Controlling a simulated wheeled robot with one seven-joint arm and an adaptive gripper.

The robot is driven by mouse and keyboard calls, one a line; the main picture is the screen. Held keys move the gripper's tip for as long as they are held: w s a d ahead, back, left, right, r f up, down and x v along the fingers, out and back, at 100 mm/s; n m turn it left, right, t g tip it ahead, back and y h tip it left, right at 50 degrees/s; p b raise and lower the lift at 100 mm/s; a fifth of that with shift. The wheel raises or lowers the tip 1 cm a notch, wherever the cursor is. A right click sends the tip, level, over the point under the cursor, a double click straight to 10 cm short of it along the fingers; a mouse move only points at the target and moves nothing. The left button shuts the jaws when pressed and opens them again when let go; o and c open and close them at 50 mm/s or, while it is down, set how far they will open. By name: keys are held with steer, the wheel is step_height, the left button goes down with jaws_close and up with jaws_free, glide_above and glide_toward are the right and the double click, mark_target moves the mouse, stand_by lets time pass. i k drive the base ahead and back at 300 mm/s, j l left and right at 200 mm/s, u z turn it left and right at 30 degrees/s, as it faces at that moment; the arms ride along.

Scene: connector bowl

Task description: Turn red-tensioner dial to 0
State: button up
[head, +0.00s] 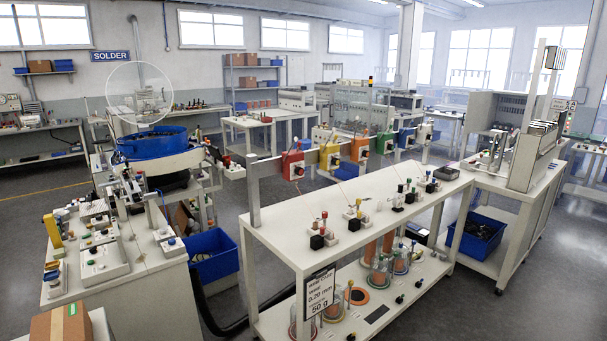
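The red tensioner (287,160) is a red box on the grey rail above the white bench, leftmost in a row of coloured tensioners. A pale round dial (298,171) with a dark centre shows on its front. Its setting is too small to read. My gripper is not in view.
The white bench (300,235) carries small fixtures. A blue bin (213,257) stands on the floor left of it. A machine with a blue bowl (153,143) stands further left.

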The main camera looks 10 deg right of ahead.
mark_target(298, 171)
steer(key=i+l, duration=0.1)
steer(key=l, duration=0.7)
steer(key=i+l+u, duration=0.15)
steer(key=l, duration=1.5)
steer(key=i+l+u, duration=0.3)
steer(key=i+l, duration=0.9)
steer(key=i+j, duration=0.1)
steer(key=i, duration=0.45)
steer(key=i+j+u, duration=0.1)
steer(key=i, duration=0.5)
